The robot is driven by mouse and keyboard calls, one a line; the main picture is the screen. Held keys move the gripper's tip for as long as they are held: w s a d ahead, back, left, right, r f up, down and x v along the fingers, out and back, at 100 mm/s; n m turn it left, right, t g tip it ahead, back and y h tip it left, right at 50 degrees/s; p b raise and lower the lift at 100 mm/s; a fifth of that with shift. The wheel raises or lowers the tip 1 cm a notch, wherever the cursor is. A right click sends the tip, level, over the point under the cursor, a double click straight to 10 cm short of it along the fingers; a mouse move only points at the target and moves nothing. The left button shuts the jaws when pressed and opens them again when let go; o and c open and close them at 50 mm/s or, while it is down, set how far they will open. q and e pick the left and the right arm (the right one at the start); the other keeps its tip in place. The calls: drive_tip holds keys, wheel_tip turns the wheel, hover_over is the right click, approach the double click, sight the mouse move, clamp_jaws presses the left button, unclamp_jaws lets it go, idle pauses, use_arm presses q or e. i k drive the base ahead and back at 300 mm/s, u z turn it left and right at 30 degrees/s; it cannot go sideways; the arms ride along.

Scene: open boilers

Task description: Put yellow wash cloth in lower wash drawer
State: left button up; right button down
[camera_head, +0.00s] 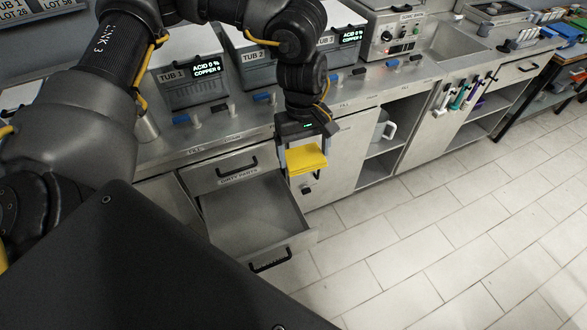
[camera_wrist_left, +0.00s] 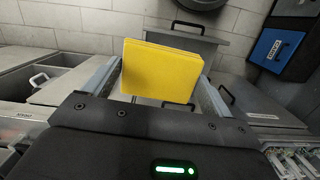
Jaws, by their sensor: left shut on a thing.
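The yellow wash cloth (camera_head: 305,159) is a flat folded square held in my left gripper (camera_head: 306,150). The gripper points down, to the right of the open lower drawer and above it, in front of the cabinet fronts. In the left wrist view the cloth (camera_wrist_left: 160,72) sits between the two grey fingers of my left gripper (camera_wrist_left: 155,85). The lower drawer (camera_head: 252,207) is pulled out and its visible inside is empty. Its front carries a black handle. My right gripper is not in view.
Above the open drawer is a shut drawer (camera_head: 219,169) with a black handle. A counter (camera_head: 250,118) with tubs and valves runs behind. A shut cabinet door (camera_head: 338,160) stands behind the gripper. Tiled floor (camera_head: 440,240) is free at the right.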

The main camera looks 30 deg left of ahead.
sight(259, 234)
drive_tip(key=z, duration=0.5)
drive_tip(key=i, duration=1.45)
drive_tip(key=u, duration=2.3)
